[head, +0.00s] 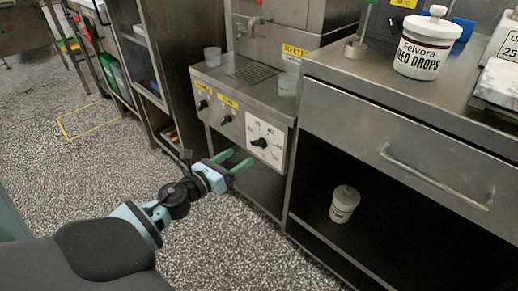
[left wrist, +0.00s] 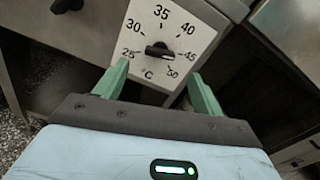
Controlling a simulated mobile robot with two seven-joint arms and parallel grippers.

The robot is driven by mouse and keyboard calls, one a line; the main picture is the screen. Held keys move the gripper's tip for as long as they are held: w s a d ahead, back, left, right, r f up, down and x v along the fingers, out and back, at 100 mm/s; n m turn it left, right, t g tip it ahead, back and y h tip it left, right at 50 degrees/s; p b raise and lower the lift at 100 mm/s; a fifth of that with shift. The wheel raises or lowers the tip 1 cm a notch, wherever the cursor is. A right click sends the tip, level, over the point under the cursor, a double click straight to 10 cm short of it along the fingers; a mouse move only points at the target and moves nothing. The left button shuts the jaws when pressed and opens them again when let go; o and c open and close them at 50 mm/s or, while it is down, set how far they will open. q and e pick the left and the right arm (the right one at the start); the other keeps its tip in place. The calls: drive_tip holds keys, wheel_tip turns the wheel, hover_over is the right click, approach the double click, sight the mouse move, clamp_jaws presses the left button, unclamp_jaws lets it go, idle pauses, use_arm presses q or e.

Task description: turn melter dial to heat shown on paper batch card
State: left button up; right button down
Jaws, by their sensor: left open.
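The melter dial is a black knob (head: 259,143) on a white scale plate (head: 279,133) on the melter's front. In the left wrist view the knob (left wrist: 158,50) sits amid marks from 25 to 50 °C. Its bar lies nearly level across the picture; I cannot tell for sure which end points. My left gripper (head: 238,160) is open and empty, below and left of the knob and apart from it. Its green fingers (left wrist: 160,72) frame the dial's lower part in the wrist view. I cannot make out a paper batch card. My right gripper is not in view.
Two smaller black knobs (head: 226,119) with yellow labels sit left of the dial. A counter with a drawer handle (head: 435,178) adjoins at right, bearing a Felvora jar (head: 425,50). Another jar (head: 344,203) stands on the shelf below.

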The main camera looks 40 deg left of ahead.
sight(256, 146)
use_arm(q)
drive_tip(key=w, duration=0.6)
drive_tip(key=shift+w+d, duration=0.25)
drive_tip(key=shift+w, duration=0.6)
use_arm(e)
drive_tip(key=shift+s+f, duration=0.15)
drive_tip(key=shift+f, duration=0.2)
use_arm(q)
drive_tip(key=c, duration=1)
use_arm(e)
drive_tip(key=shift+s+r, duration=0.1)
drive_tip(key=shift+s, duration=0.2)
use_arm(q)
drive_tip(key=shift+n, duration=0.3)
